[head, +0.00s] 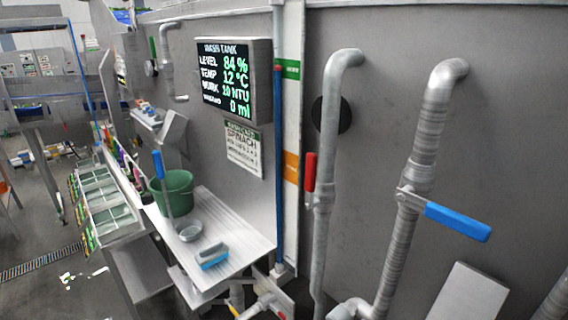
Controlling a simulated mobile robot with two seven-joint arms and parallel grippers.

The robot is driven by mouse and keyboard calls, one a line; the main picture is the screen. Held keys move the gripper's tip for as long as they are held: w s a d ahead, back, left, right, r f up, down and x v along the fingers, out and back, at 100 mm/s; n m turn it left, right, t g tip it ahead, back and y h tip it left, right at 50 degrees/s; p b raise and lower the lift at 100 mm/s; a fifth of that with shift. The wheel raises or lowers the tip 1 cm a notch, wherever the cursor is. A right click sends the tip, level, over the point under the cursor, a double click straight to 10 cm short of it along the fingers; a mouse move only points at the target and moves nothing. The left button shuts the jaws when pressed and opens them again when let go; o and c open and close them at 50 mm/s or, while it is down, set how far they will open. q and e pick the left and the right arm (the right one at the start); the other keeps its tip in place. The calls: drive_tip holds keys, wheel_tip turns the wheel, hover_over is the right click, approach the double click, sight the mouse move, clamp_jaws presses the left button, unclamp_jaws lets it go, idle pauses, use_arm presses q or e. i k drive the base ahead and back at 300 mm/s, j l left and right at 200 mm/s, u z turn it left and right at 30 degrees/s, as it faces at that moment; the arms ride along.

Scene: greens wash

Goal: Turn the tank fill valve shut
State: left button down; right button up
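Two grey pipes with lever valves run down the tank wall at the right in the head view. The red valve lever (310,172) stands upright, along the left pipe (326,130). The blue valve lever (457,222) sticks out to the right, across the right pipe (425,150), and tilts slightly down. No readable label shows which one is the tank fill valve. A green lever (153,49) stands upright farther back at the upper left. Neither of my grippers shows, and nothing touches the levers.
A wash tank display (222,80) reads level 84 %. Below it, a metal bench (232,225) bears a green bucket (172,193), a metal bowl (189,230) and a blue-grey brush (212,256). Small red and yellow handles show low at the centre.

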sight(311, 158)
drive_tip(key=i+j+z, duration=0.15)
drive_tip(key=z, duration=0.35)
drive_tip(key=i+j+z, duration=0.1)
drive_tip(key=j+z, duration=0.15)
drive_tip(key=z, duration=0.2)
drive_tip(key=i+j+z, duration=0.1)
drive_tip(key=j+z, duration=0.15)
drive_tip(key=z, duration=0.25)
